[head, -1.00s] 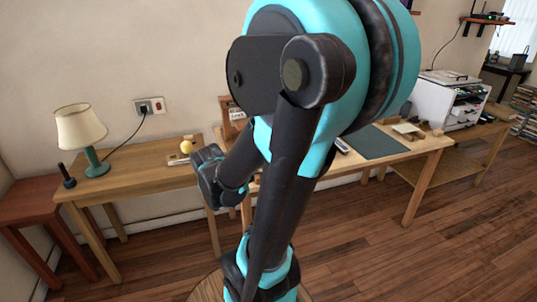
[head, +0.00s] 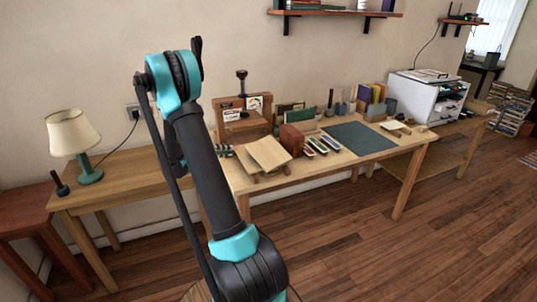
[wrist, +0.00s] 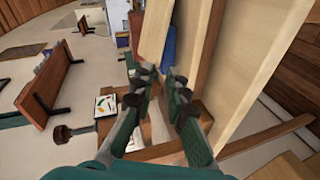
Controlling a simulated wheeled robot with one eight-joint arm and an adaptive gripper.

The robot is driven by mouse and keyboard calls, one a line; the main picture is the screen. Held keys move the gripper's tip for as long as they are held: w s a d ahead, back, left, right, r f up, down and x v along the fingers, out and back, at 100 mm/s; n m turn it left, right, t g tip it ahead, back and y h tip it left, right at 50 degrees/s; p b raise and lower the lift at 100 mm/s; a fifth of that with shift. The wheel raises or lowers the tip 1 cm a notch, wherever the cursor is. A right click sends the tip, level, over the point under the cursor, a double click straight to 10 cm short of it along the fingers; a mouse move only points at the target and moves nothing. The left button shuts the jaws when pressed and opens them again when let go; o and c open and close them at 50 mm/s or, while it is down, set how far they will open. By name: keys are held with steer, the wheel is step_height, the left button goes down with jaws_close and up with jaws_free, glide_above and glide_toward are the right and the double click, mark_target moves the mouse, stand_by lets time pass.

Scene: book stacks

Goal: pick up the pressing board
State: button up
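My gripper (wrist: 163,82) is open, with its two dark fingers apart in the wrist view. In the head view its fingers (head: 224,150) show just right of my arm, by the left end of the long table. A wooden press (head: 241,112) with a dark knob on top stands behind them; it also shows in the wrist view (wrist: 80,129). A pale flat piece (wrist: 159,122) shows between the fingers, low by the press. It may be the pressing board, but I cannot tell for sure. I see no contact with it.
A tilted pale wooden stand (head: 268,153) and a brown block (head: 292,139) are right of the gripper. Several books (head: 323,146) lie beside a dark green mat (head: 360,138). A lamp (head: 75,135) stands on the left table. A white cabinet (head: 428,100) is at far right.

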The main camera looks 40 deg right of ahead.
steer(key=w+d+f+m+g+h, duration=0.1)
steer(key=w+h, duration=0.1)
steer(key=g+h, duration=0.1)
glide_toward(263, 142)
steer(key=shift+m, duration=0.4)
steer(key=d, duration=0.4)
steer(key=shift+d+f, duration=0.1)
steer(key=shift+d, duration=0.15)
steer(key=d, duration=0.1)
steer(key=s+d, duration=0.2)
steer(key=d, duration=0.1)
steer(key=shift+f, duration=0.15)
steer(key=shift+d, duration=0.45)
steer(key=shift+c, duration=0.4)
jaws_close()
